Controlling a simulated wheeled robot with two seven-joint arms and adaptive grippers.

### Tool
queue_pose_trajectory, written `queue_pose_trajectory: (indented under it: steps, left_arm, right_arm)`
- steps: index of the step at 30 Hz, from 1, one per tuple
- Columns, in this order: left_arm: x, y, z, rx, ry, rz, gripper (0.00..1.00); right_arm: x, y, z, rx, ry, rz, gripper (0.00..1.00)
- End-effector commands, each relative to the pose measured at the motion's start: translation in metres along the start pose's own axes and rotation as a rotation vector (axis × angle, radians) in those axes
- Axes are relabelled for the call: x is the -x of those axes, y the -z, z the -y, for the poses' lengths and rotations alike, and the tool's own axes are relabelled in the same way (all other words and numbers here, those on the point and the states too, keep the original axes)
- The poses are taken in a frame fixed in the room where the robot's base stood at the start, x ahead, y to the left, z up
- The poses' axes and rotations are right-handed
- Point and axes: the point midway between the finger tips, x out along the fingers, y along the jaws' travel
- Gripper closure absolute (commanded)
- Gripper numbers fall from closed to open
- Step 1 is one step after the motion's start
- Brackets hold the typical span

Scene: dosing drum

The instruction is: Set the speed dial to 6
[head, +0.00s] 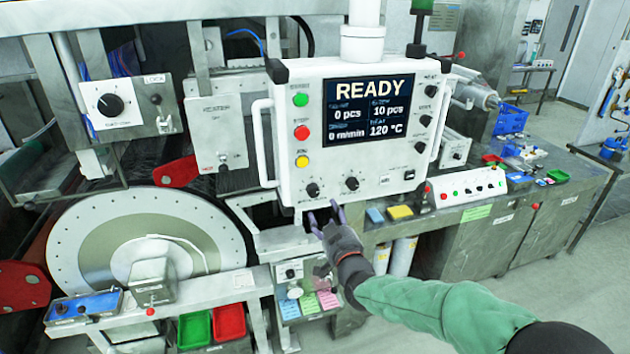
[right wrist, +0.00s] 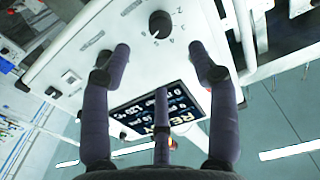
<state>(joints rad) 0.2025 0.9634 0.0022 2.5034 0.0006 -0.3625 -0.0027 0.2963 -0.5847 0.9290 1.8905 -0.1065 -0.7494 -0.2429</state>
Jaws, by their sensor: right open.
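The white control panel (head: 290,130) carries several black dials; two sit along its lower edge, a left dial (head: 313,190) and a right dial (head: 351,184). Their labels are too small to read, so I cannot tell which is the speed dial. My right gripper (head: 326,212) is open and empty, just below these lower dials. In the right wrist view the open fingers (right wrist: 160,62) spread to either side below a black dial (right wrist: 160,23) ringed by small digits. They appear apart from it. Its exact setting is unclear. My left gripper is out of view.
The panel's screen (head: 368,110) reads READY, 0 m/min and 120 °C. Green, red and yellow buttons (head: 301,133) line its left side. A big disc (head: 100,245) stands at left. Below are colored cards (head: 308,304); a bench (head: 480,230) with small parts extends right.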

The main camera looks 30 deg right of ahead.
Motion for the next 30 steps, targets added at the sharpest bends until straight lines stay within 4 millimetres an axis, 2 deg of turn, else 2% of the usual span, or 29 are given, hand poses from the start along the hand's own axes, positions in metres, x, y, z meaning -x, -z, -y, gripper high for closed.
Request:
queue_pose_trajectory:
  steps: [5,8,21,30]
  left_arm:
    - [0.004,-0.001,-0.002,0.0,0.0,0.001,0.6]
    - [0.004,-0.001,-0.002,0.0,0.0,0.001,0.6]
    - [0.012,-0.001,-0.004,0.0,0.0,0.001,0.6]
    - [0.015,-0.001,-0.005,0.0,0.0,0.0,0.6]
  right_arm:
    - [-0.003,-0.002,0.001,0.016,0.0,0.002,0.4]
    - [-0.012,-0.002,0.001,0.016,0.001,0.002,0.4]
    - [-0.075,-0.002,0.001,0.014,0.001,0.003,0.4]
    - [-0.103,-0.002,0.001,0.014,0.001,0.002,0.4]
